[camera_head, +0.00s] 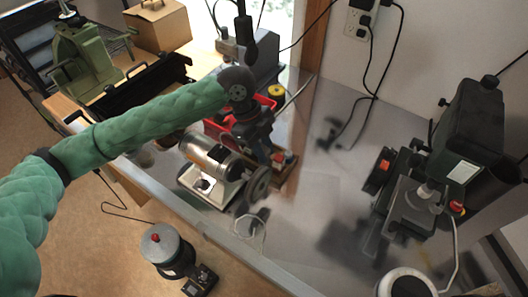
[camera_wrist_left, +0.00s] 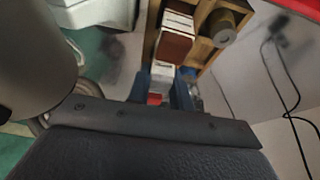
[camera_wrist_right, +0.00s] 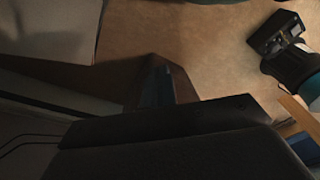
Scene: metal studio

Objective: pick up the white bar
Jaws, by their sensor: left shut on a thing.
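The white bar (camera_wrist_left: 164,72) shows in the left wrist view as a small pale block with a red patch below it, between the blue fingers of my left gripper (camera_wrist_left: 166,94). The gripper is shut on it. In the head view my left gripper (camera_head: 262,143) points down over the bench, just right of the bench grinder, and the bar cannot be made out clearly there. In the right wrist view a blue finger part of my right gripper (camera_wrist_right: 165,87) shows over a dark area. Its opening is unclear and nothing is visibly held.
A bench grinder (camera_head: 210,160) stands close beside my left gripper. A wooden tray (camera_wrist_left: 205,42) holds blocks and a grey roll (camera_wrist_left: 222,26). A red bin (camera_head: 222,130) is behind. A clear cup (camera_head: 250,232) stands near the front edge. A drill press (camera_head: 465,130) stands right.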

